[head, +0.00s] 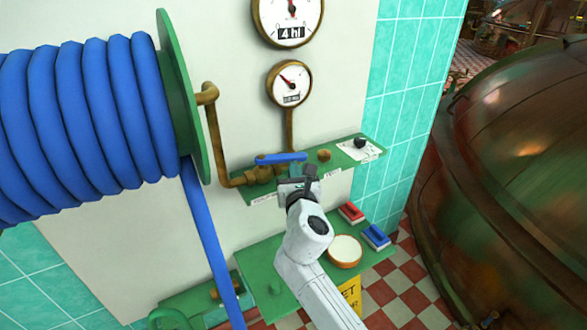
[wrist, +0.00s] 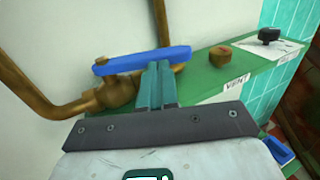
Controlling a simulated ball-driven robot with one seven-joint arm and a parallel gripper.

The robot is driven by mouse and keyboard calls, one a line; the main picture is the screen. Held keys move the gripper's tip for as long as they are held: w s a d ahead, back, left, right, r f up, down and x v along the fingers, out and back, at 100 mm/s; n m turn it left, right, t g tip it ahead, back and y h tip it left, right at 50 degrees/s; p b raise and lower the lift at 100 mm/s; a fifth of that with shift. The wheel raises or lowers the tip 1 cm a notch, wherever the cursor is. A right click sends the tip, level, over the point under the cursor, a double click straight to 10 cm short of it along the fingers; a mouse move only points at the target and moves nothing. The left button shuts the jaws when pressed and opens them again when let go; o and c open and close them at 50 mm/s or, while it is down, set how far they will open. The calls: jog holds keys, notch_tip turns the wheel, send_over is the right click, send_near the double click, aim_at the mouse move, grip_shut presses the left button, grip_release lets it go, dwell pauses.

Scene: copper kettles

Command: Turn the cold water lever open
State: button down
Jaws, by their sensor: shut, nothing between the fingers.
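The blue lever (head: 281,158) sits on a brass valve (head: 258,175) at the left end of a green shelf on the wall. In the wrist view the lever (wrist: 140,60) lies nearly level, pivoted at its left end on the valve (wrist: 117,92) and pointing right along the pipe. My gripper (head: 297,176) is shut and empty, its fingertips just in front of the lever's right half. In the wrist view the teal fingers (wrist: 158,66) reach the lever's lower edge. I cannot tell whether they touch it.
The green shelf (head: 333,158) also bears a brass knob (head: 323,155) and a black knob (head: 360,143). Above are two gauges. A blue hose reel (head: 95,110) fills the left. A lower green shelf holds red and blue brushes and a round bowl (head: 345,250).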

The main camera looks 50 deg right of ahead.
aim_at(297, 158)
jog(key=shift+w+d, duration=0.25)
jog(key=shift+w, duration=0.1)
jog(key=shift+w+d+p, duration=0.4)
jog(key=shift+w+d, duration=0.1)
jog(key=shift+d, duration=0.25)
jog(key=shift+w+d+p, duration=0.4)
jog(key=shift+w+d, duration=0.05)
jog(key=shift+d, duration=0.3)
